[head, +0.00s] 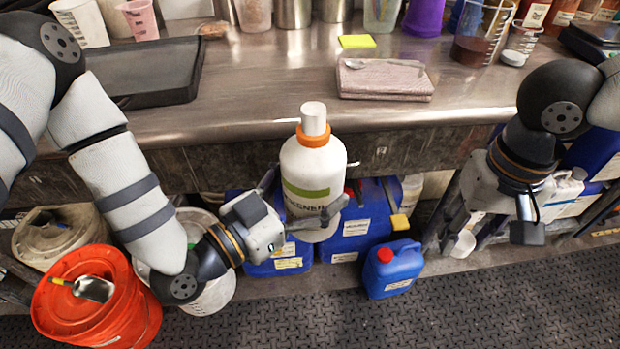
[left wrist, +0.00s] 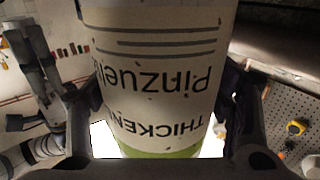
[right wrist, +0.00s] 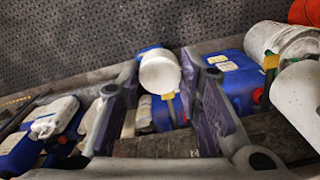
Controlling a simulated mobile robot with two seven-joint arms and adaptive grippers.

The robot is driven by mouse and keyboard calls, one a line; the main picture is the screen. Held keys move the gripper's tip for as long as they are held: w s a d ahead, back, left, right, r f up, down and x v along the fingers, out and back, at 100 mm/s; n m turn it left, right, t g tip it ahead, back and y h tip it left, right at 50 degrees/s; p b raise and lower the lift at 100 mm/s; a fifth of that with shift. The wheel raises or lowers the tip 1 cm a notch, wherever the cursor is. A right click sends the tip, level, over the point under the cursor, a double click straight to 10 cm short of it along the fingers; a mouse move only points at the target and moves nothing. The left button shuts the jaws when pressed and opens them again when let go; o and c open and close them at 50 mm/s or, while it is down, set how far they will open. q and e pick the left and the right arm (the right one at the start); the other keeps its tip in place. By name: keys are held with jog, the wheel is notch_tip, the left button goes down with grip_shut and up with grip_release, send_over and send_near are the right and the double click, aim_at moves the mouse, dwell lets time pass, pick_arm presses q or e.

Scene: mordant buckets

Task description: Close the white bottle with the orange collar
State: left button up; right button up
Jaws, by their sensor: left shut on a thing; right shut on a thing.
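The white bottle (head: 312,172) with the orange collar (head: 314,138) is upright, held up in front of the bench edge. A white cylinder rises above its collar; I cannot tell whether its top is open. My left gripper (head: 305,207) is shut around the bottle's lower body. The left wrist view shows the bottle's label (left wrist: 155,75) upside down between the fingers. My right gripper (head: 465,236) is well to the right of the bottle and lower than its top. It is shut on a small white cap (right wrist: 160,73), which also shows in the head view (head: 463,244).
The steel bench (head: 260,85) holds a dark tray (head: 150,72), a folded cloth (head: 385,80) and several vessels. Below are blue canisters (head: 391,268), a white bucket (head: 212,296) and an orange bucket (head: 95,310). The space between the bottle and my right gripper is clear.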

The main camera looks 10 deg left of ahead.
pick_arm(q)
jog(key=shift+r, duration=0.1)
pick_arm(e)
jog(key=w+a+r, duration=0.3)
jog(key=w+r, duration=0.3)
jog(key=w, duration=0.1)
notch_tip(320, 180, up, 18)
send_over(313, 110)
jog(key=shift+w+n, duration=0.1)
jog(key=shift+n, duration=0.3)
jog(key=shift+f, duration=2.05)
jog(key=shift+f, duration=0.85)
